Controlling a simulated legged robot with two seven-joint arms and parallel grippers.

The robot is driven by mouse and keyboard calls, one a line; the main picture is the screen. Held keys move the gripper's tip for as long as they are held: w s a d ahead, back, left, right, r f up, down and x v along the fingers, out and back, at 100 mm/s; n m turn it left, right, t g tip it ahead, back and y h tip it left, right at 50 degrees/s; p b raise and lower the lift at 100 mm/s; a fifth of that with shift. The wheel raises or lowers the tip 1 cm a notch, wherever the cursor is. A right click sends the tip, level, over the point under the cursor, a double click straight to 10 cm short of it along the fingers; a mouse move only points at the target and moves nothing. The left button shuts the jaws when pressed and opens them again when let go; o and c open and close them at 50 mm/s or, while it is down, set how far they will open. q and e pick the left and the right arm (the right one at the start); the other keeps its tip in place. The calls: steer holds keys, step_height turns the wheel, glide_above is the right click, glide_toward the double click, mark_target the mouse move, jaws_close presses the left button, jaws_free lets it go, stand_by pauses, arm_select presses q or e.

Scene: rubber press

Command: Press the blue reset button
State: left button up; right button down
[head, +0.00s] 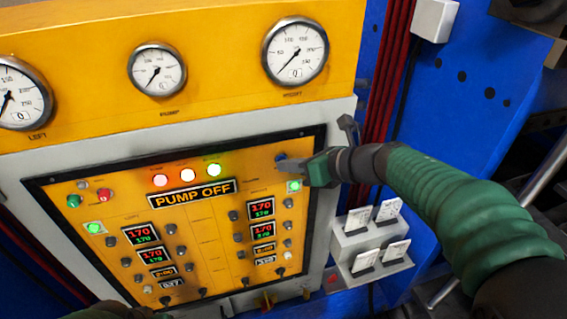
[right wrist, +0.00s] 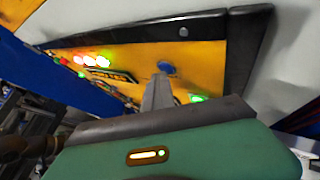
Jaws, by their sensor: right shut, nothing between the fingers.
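The blue reset button (head: 281,157) is at the upper right of the yellow control panel (head: 210,215), above a green-lit button (head: 294,186). In the right wrist view the blue button (right wrist: 167,68) shows just beyond my fingertips. My right gripper (head: 291,165) is shut and empty, its fingers pointing left at the button. In the right wrist view the shut fingers (right wrist: 160,80) end at or very close to the button; I cannot tell whether they touch it. At the bottom left of the head view only a dark part of my left arm shows; its jaws cannot be made out.
Lit red, white and green lamps (head: 187,174) sit above the PUMP OFF display (head: 194,193). A raised black frame (right wrist: 140,30) borders the panel. A grey card holder (head: 365,240) is right of the panel, below my right arm. Pressure gauges (head: 296,50) are above.

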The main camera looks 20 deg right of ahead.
steer(key=shift+s, duration=1.2)
steer(key=s, duration=0.5)
steer(key=shift+d, duration=0.15)
steer(key=shift+w+f, duration=0.1)
